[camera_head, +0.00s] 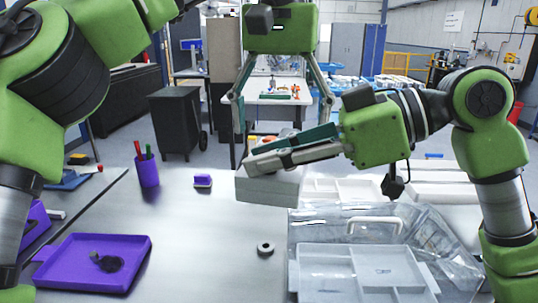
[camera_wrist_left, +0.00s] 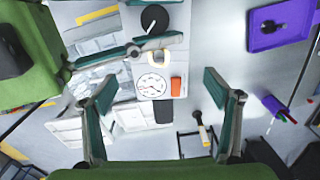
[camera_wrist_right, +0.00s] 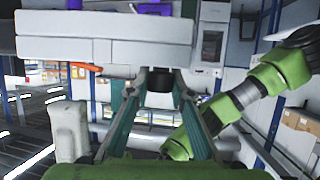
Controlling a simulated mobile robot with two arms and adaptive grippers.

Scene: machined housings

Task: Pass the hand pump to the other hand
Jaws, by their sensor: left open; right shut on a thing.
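The hand pump (camera_head: 268,190) is a pale grey block-shaped body held above the table in the head view. In the left wrist view the pump (camera_wrist_left: 153,86) shows a round white gauge, an orange part and a black knob. My right gripper (camera_head: 252,166) is shut on it from the side. The pump's pale body (camera_wrist_right: 105,45) fills the upper left of the right wrist view. My left gripper (camera_head: 282,128) points down above the pump, its fingers spread wide. In the left wrist view the pump lies between these fingers, apart from both.
A purple tray (camera_head: 50,275) with a dark item sits at left. A purple pen cup (camera_head: 147,172), a small purple block (camera_head: 203,181) and a grey ring (camera_head: 265,248) stand on the table (camera_head: 200,250). A clear bin (camera_head: 450,255) and white trays (camera_head: 340,190) occupy the right.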

